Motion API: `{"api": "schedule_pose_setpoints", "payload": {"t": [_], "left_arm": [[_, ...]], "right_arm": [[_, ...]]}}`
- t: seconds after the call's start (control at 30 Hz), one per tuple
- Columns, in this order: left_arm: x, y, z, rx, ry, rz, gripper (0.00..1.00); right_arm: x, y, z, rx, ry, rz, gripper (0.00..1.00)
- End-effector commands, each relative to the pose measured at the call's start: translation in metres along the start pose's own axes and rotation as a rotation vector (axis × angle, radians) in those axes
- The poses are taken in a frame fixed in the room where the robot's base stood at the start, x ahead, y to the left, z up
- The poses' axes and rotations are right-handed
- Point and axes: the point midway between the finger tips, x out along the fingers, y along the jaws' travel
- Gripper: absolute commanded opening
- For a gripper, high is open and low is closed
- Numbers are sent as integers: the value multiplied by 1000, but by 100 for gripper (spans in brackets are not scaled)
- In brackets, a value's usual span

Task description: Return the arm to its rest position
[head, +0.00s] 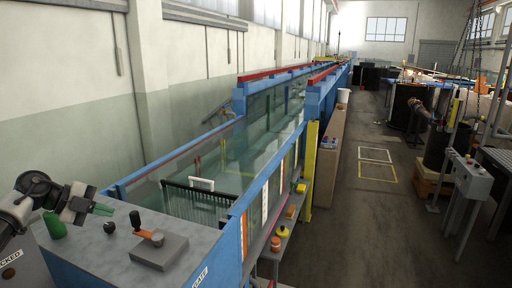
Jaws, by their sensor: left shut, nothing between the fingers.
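My left gripper (103,209) comes in from the left over the grey top (105,262) of the cabinet at the near end of the flume. My right gripper is not in view.
A green object (54,226) and a small black knob (109,228) stand on the cabinet top near my left arm. The water-filled glass flume (240,150) runs away behind, with a black rack (200,203) near its close end.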

Motion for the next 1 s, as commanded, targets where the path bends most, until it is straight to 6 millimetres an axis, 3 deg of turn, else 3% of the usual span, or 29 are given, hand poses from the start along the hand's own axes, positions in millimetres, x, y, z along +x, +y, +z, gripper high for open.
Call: {"api": "schedule_pose_setpoints", "payload": {"t": [0.03,0.2,0.3,0.4,0.53,0.67,0.77,1.0], "left_arm": [[24,1,-10,22,32,-47,0],[100,-3,-54,55,128,-320,0],[134,-1,-86,4,160,-532,0],[153,8,-109,-111,147,-725,0],[163,34,-124,-330,58,-922,0],[164,80,-129,-609,-99,-1026,0],[162,129,-132,-841,-255,-1028,0],[147,263,-165,-1326,-624,-784,0]], "right_arm": [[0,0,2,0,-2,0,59],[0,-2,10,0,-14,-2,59],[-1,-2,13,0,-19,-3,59],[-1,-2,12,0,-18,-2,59],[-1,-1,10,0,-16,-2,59],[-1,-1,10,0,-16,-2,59],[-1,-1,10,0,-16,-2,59],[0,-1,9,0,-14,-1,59]]}}
